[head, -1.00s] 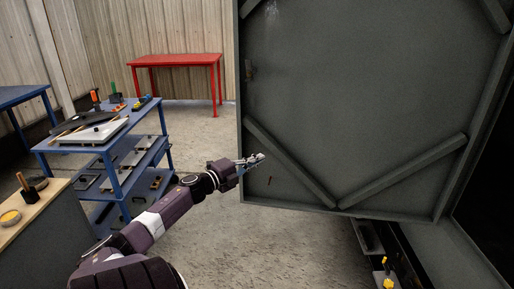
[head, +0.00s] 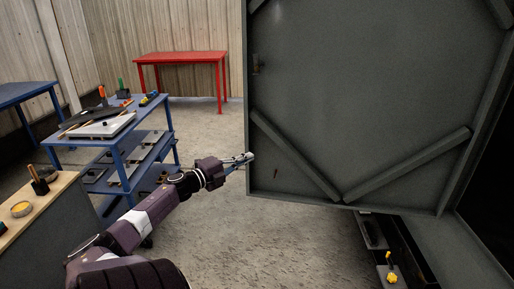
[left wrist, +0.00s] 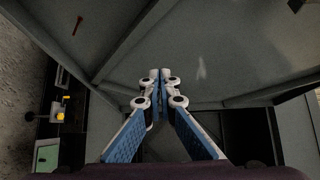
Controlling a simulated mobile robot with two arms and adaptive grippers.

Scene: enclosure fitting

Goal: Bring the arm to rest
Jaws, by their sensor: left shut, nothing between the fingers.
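My left gripper (head: 249,158) is shut and empty in the head view, at the end of my outstretched arm. Its fingertips are in front of or beside the lower left edge of a large grey door panel (head: 360,110); whether they touch it I cannot tell. In the left wrist view the gripper's fingers (left wrist: 160,76) meet at the tips with nothing between them, and the grey panel (left wrist: 215,60) fills much of the background. My right gripper is not in view.
A blue cart (head: 118,140) with tools stands at left. A wooden-topped bench (head: 45,210) is at near left. A red table (head: 180,57) stands at the back wall. Open floor (head: 215,235) lies between.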

